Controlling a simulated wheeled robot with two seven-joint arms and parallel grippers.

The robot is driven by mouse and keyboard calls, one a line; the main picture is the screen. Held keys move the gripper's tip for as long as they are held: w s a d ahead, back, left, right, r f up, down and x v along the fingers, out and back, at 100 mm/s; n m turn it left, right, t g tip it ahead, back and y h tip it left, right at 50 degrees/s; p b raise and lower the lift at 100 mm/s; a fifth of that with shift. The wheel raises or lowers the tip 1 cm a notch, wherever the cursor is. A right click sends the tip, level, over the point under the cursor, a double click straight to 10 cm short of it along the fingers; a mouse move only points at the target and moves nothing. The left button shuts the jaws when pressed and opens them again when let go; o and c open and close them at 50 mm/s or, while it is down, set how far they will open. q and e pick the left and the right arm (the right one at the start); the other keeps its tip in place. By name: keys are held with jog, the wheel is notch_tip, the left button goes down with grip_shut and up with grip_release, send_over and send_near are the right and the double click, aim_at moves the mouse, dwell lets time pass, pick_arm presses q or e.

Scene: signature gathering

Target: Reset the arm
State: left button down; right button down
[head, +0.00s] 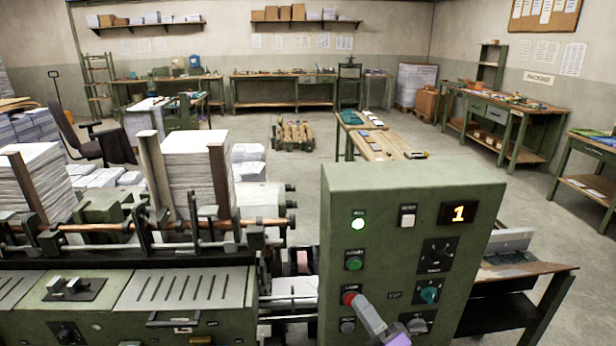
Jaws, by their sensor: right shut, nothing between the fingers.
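My right gripper (362,307) comes in from the bottom of the head view, in front of the green control panel (410,195). Its fingers are shut and empty. The fingertips are at the red button (348,298) low on the panel's left side and overlap it in the picture. I cannot tell whether they touch it. The rest of the right arm is cut off by the bottom edge. My left gripper is not in view.
The panel has a lit indicator (358,224), a display (458,214) reading 1, and several knobs. A green machine (110,300) with paper stacks (197,165) stands left. A dark side table (510,300) stands right.

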notch_tip(320, 180, down, 25)
jog(key=a+n+g+h, duration=0.2)
jog(key=g+h, duration=0.4)
jog(key=g, duration=0.2)
jog(key=s+a+f+n+g+h, duration=0.1)
jog(key=s+f+n+g, duration=0.4)
jog(key=s+f+g, duration=0.6)
jog(key=s+a+f, duration=0.1)
jog(key=s+f, duration=0.6)
jog(key=s, duration=0.3)
jog(key=shift+a+n+h, duration=0.25)
jog(key=shift+n+h, duration=0.05)
